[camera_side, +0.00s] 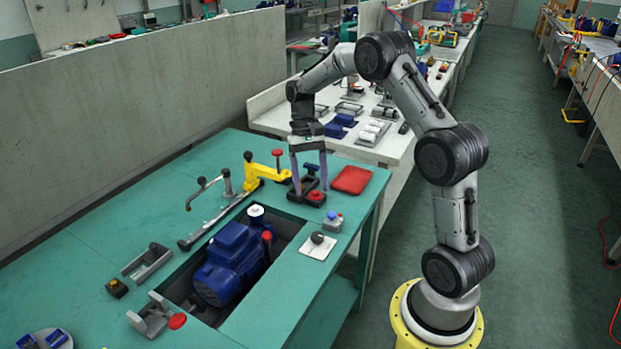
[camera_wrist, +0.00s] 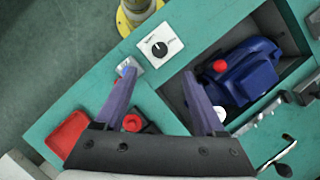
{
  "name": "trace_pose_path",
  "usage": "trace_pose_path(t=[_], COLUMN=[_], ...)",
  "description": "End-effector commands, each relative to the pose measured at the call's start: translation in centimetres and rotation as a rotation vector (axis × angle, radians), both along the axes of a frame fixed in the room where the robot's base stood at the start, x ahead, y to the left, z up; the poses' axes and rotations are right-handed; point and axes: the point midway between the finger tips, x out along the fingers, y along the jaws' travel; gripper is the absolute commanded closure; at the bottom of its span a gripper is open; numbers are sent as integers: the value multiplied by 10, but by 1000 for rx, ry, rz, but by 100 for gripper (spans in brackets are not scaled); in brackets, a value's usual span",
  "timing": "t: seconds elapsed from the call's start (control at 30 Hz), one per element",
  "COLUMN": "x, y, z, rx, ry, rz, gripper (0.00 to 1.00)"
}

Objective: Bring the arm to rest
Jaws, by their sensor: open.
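My gripper (camera_side: 310,184) hangs with its fingers pointing down over the far right end of the green bench (camera_side: 290,300). In the wrist view the two purple fingers of my gripper (camera_wrist: 162,80) are spread wide, with bare bench between their tips. A dark holder with a red button (camera_side: 316,195) lies under the fingers in the side view. I cannot tell whether the fingers touch it. In the wrist view a red knob (camera_wrist: 132,122) on a dark base shows beside the left finger.
A blue pump motor (camera_side: 232,262) sits in a recess of the bench. A yellow clamp (camera_side: 262,171), a red pad (camera_side: 351,180), a small grey block with a blue top (camera_side: 333,221) and a white dial plate (camera_side: 318,245) lie nearby. A white table (camera_side: 270,115) stands behind.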

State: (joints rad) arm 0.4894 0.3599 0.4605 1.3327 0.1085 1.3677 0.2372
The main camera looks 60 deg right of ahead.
Motion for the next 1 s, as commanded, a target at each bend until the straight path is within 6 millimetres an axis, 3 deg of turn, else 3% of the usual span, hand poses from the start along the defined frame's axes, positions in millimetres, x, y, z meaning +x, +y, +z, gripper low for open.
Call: trace_pose_path(t=[0.57,0.67,0.77,0.9,1.0], x=[7,15,10,-16,-41], y=[3,16,41,80,105], z=[16,44,83,134,160], rx=[-6,-36,-69,-122,-156], ry=[-11,-71,-142,-261,-349], rz=[17,54,110,202,272], gripper=[28,28,28,28,28])
